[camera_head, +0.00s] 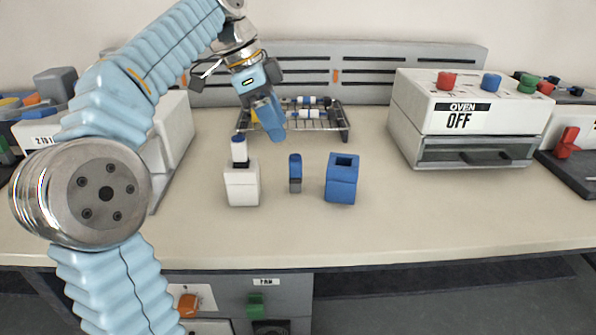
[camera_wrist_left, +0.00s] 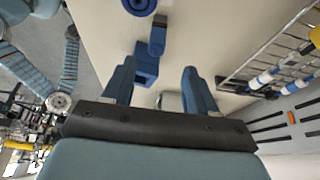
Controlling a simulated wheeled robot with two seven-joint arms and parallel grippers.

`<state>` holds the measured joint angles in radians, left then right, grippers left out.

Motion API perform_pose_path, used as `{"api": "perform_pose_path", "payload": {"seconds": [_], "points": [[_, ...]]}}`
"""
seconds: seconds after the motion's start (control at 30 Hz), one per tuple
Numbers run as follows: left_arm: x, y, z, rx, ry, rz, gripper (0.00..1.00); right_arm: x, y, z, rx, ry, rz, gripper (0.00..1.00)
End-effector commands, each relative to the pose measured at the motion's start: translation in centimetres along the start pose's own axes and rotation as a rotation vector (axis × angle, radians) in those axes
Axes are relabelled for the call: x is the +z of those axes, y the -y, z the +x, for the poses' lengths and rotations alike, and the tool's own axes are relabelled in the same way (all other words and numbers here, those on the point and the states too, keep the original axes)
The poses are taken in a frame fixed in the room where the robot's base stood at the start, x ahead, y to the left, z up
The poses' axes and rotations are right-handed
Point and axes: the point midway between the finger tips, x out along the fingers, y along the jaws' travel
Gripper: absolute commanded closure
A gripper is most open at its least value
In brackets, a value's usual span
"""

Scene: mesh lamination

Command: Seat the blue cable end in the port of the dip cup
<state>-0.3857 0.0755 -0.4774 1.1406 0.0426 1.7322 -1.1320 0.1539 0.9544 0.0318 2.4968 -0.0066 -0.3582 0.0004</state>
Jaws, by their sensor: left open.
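A blue block-shaped cup (camera_head: 342,178) with a dark square opening on top stands on the table, right of centre. Left of it, a small blue piece (camera_head: 295,168) with a grey lower end stands upright, apart from it. Farther left, a white block (camera_head: 241,187) holds an upright dark-blue and white cylinder (camera_head: 239,149). I cannot tell for certain which of these is the cable end. My left gripper (camera_head: 270,122) is above and behind them, open and empty. In the left wrist view, the blue cup (camera_wrist_left: 146,66) and the blue piece (camera_wrist_left: 158,36) show beyond its spread fingers (camera_wrist_left: 159,70).
A wire rack (camera_head: 345,126) with several white and blue cylinders stands behind, close to my left gripper. An oven (camera_head: 470,117) reading OFF stands at the right. A white box (camera_head: 172,140) is at the left, partly behind my arm. The table's front middle is clear.

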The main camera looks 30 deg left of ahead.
Motion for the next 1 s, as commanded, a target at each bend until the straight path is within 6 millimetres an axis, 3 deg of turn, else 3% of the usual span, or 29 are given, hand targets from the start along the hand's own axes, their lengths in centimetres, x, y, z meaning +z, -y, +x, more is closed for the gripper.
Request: {"api": "perform_pose_path", "payload": {"seconds": [0.1, 0.37, 0.6, 0.9, 1.0], "points": [[0.1, -0.1, 2.5, 0.002, 0.001, 0.0, 0.43, 0.0, -0.1, 0.4, 0.0, -0.001, 0.0, 0.04], [0.0, -0.2, 4.8, 0.001, 0.0, 0.001, 0.43, 0.0, -0.3, 0.7, 0.001, -0.001, 0.001, 0.04], [-0.2, -0.6, 8.5, 0.001, 0.001, 0.0, 0.43, 0.0, -0.5, 1.2, 0.001, -0.002, 0.002, 0.04], [-0.3, -0.5, 9.2, -0.001, 0.001, 0.0, 0.43, 0.0, -0.5, 1.2, 0.001, -0.002, 0.002, 0.04], [-0.3, -0.5, 9.1, -0.001, 0.001, 0.0, 0.56, 0.0, -0.5, 1.2, 0.001, -0.002, 0.002, 0.04]]}}
